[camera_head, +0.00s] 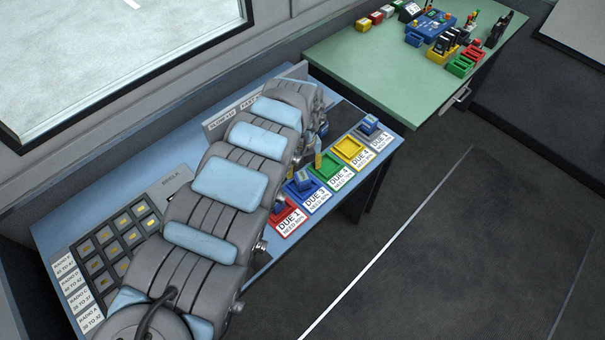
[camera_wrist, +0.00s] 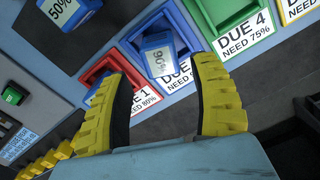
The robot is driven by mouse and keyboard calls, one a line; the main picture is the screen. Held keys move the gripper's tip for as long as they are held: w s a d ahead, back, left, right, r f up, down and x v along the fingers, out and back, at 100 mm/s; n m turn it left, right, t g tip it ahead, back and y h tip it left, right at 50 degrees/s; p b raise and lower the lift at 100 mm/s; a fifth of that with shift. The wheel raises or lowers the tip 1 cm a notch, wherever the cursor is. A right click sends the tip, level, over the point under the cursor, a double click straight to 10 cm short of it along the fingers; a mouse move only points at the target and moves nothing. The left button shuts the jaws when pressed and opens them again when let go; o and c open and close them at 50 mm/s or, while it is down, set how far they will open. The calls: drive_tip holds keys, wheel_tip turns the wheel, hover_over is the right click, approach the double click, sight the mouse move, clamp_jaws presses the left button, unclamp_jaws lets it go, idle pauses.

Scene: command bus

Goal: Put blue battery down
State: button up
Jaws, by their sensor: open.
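A blue battery (camera_wrist: 160,55) with a percent label stands in the blue DUE 3 tray (camera_wrist: 185,48); whether it is fully seated I cannot tell. In the head view the battery (camera_head: 302,180) shows at the same tray, beside my arm. My gripper (camera_wrist: 160,70) is open, with a yellow finger on each side of the battery's near end and a visible gap to it. In the head view my arm hides most of the gripper. A second blue battery (camera_wrist: 68,10), marked 50%, is at the top left of the wrist view.
The red DUE 1 tray (camera_wrist: 112,60) lies left of the blue one, partly behind a finger. The green DUE 4 tray (camera_wrist: 205,15) lies right. A yellow tray (camera_head: 348,149) and another blue battery (camera_head: 368,125) are farther along. A green table (camera_head: 390,65) with several items stands behind.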

sight(303, 175)
wheel_tip(303, 175, up, 8)
drive_tip(key=shift+f, duration=0.2)
drive_tip(key=shift+d, duration=0.1)
idle(0.7)
